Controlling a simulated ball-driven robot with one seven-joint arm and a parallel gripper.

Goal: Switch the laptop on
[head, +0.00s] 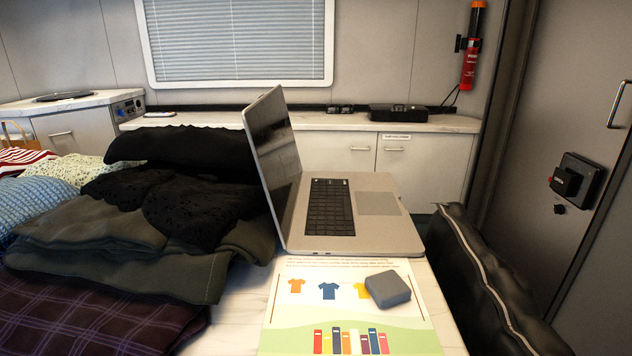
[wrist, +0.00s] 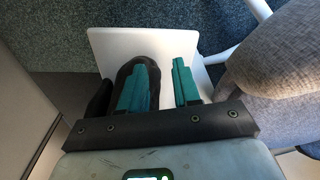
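The laptop (head: 345,205) stands open on a white table (head: 235,318) in the middle of the head view. Its grey base lies flat with dark keys and a touchpad, and its lid is raised at the left. The screen (head: 268,140) looks dark and is seen at a steep angle. A power button cannot be made out. My gripper (wrist: 160,85) shows only in the wrist view, with its two teal fingers apart and nothing seen held between them. The laptop is not in the wrist view, so my gripper is away from it.
Dark folded clothes (head: 150,200) crowd the laptop's left side. A printed sheet (head: 300,290) with a small grey block (head: 387,289) lies in front. A black padded item (head: 485,280) is at the right. In the wrist view, a grey cushioned seat (wrist: 275,70) and a white panel (wrist: 105,50) are close.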

